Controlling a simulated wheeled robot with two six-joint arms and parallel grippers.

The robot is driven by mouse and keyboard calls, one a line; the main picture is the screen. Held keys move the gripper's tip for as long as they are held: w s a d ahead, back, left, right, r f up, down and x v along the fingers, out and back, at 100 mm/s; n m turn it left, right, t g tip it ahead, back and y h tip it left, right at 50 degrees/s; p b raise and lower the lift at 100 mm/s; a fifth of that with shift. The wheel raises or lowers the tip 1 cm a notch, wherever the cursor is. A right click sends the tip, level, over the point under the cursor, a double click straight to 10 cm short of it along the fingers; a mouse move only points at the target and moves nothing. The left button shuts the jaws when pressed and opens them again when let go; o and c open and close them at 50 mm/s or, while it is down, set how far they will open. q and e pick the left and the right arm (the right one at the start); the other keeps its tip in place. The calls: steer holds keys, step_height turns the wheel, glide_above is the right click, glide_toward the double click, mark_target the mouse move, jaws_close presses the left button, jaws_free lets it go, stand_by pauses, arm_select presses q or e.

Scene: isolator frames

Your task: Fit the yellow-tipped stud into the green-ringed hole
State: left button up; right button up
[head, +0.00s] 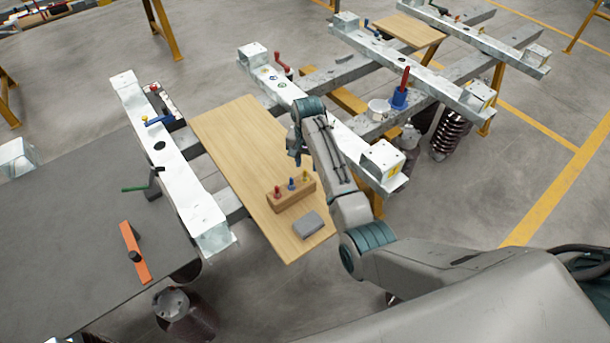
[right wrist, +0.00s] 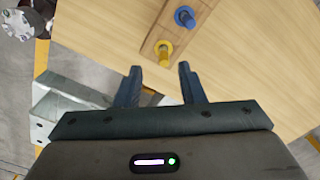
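The yellow-tipped stud (head: 305,176) stands upright at the right end of a wooden block (head: 290,196), beside a blue-tipped stud (head: 291,184) and a red-tipped stud (head: 277,191). In the right wrist view the yellow-tipped stud (right wrist: 163,48) lies ahead of the fingertips, between their lines, apart from them. My right gripper (head: 294,158) is open and empty above the board near the block; its two spread fingers show in the wrist view (right wrist: 160,74). A small greenish ring (head: 282,85), likely the green-ringed hole, is on the far steel beam. My left gripper is not in view.
The block stands on a wooden board (head: 235,150) with a grey box (head: 308,224) at its near edge. Steel beams (head: 170,160) run either side. A red-handled part (head: 282,62) stands by the ringed holes. The far board is clear.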

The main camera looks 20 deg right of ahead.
mark_target(305, 170)
steer(key=f, duration=0.1)
steer(key=f+p, duration=0.2)
steer(key=f, duration=0.1)
steer(key=shift+a, duration=0.25)
steer(key=shift+f, duration=0.65)
steer(key=shift+w+f, duration=0.1)
jaws_close()
